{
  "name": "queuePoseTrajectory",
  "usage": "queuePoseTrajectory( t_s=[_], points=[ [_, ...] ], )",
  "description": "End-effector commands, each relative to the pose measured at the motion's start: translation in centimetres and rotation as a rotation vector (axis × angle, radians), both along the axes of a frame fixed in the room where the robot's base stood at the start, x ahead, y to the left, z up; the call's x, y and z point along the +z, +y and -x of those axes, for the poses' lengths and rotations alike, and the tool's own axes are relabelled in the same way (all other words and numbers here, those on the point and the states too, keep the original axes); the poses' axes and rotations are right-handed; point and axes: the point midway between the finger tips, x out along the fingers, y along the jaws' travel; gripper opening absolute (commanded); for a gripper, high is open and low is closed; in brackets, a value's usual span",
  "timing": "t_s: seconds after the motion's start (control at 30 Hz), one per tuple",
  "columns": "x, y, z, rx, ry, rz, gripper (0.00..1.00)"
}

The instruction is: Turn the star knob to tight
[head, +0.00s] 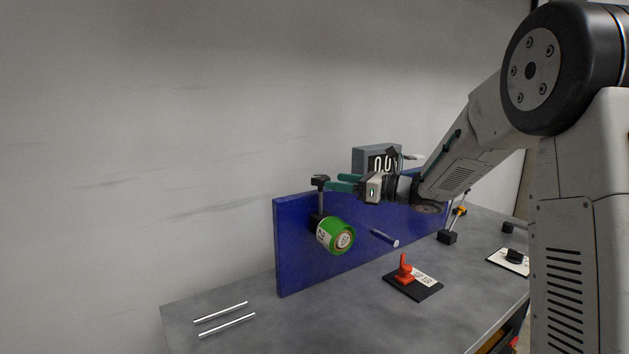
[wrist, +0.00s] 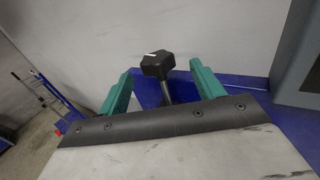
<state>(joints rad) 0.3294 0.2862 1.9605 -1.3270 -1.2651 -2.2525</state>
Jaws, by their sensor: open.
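The black star knob (head: 319,181) stands on top of an upright post at the left part of the blue panel (head: 295,240). In the wrist view the knob (wrist: 157,66) has a white mark on its top and a dark shaft below it. My gripper (head: 341,183) is open, its teal fingers pointing left at the knob in the head view. In the wrist view the fingers (wrist: 160,84) stand to either side of the knob's line, with the knob at or just beyond their tips. No contact is visible.
A grey display box (head: 371,160) shows partly hidden digits behind my wrist.

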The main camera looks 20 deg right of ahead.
Motion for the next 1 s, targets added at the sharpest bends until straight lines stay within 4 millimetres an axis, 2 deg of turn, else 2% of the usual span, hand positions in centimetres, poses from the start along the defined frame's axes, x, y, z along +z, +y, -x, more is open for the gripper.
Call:
queuePoseTrajectory(
  t_s=[0.17,0.43,0.6,0.93,0.97,1.0],
  points=[
    [-0.3,1.1,-0.6,0.038,-0.031,0.014,0.67],
    [-0.2,4.5,-3.3,0.037,-0.03,0.014,0.67],
    [-0.2,5.8,-4.4,0.035,-0.03,0.013,0.67],
    [-0.2,6.2,-4.7,0.033,-0.029,0.013,0.67],
    [-0.2,6.2,-4.7,0.033,-0.029,0.013,0.61],
    [-0.2,6.2,-4.7,0.033,-0.029,0.013,0.5]
  ],
)
